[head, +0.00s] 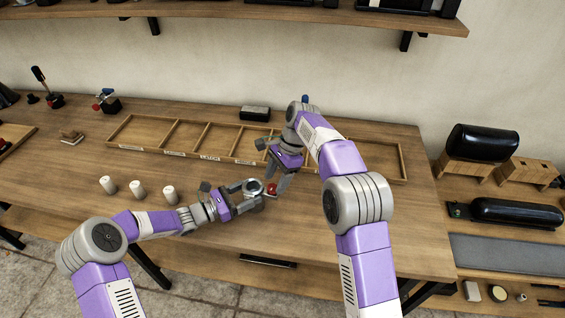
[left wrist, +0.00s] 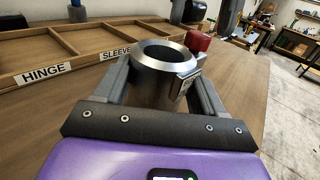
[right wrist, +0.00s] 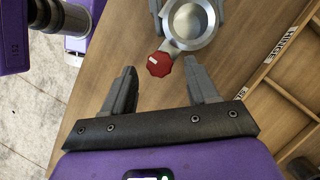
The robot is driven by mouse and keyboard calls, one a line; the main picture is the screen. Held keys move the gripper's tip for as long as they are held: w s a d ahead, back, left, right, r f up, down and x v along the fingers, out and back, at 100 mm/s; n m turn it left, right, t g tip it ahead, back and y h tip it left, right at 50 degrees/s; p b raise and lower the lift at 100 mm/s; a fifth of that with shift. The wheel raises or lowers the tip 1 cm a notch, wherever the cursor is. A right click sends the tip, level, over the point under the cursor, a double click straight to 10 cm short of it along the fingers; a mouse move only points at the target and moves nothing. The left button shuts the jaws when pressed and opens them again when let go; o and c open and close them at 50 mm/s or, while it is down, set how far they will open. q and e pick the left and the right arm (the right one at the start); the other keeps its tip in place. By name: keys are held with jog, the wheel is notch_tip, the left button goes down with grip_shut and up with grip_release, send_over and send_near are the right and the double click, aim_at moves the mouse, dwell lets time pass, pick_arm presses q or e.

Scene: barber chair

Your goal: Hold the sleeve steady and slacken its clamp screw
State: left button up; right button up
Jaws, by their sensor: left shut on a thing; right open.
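The sleeve (left wrist: 140,64) is a grey metal ring, clasped between the fingers of my left gripper (left wrist: 160,88); it also shows in the right wrist view (right wrist: 208,31). The clamp screw has a red knob (right wrist: 160,64) on the side of the sleeve, seen also in the left wrist view (left wrist: 199,42). My right gripper (right wrist: 158,72) is open, and in its wrist view the knob appears between its two fingertips. In the head view the left gripper (head: 250,190) and right gripper (head: 279,184) meet over the bench.
A wooden divided tray (head: 180,152) with labelled compartments, HINGE and SLEEVE among them, lies behind the grippers. A black block (head: 255,113) sits behind the tray. The bench's front edge is close below.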

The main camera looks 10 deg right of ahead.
jog(key=v, duration=1)
jog(key=shift+d+r, duration=0.1)
pick_arm(q)
jog(key=o, duration=1.4)
